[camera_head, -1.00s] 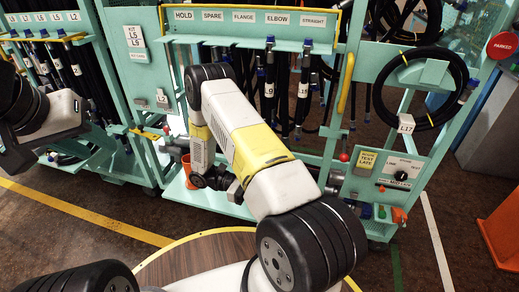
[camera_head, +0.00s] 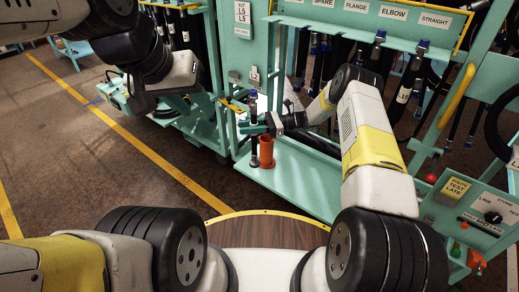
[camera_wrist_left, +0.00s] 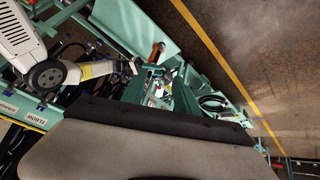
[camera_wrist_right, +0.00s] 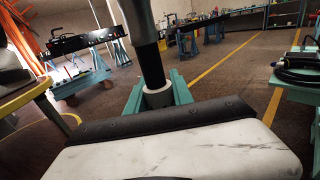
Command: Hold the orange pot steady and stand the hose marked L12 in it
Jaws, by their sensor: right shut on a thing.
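The orange pot (camera_head: 267,152) stands upright on the teal shelf (camera_head: 300,180). It also shows in the left wrist view (camera_wrist_left: 157,52). My right gripper (camera_head: 255,128) is shut on a black upright hose (camera_head: 253,145) with a blue end at the top. The hose is just left of the pot in the head view; whether its lower end is in the pot I cannot tell. In the right wrist view the hose (camera_wrist_right: 150,65) has a white band between the teal fingers; no marking is readable. My left gripper (camera_wrist_left: 160,92) appears open and empty, apart from the pot; its fingers are hard to make out in the head view.
Several hoses (camera_head: 404,92) hang on the teal rack behind my right arm. A control panel (camera_head: 480,210) stands at the right. The brown floor (camera_head: 110,150) left of the shelf is clear, crossed by a yellow line.

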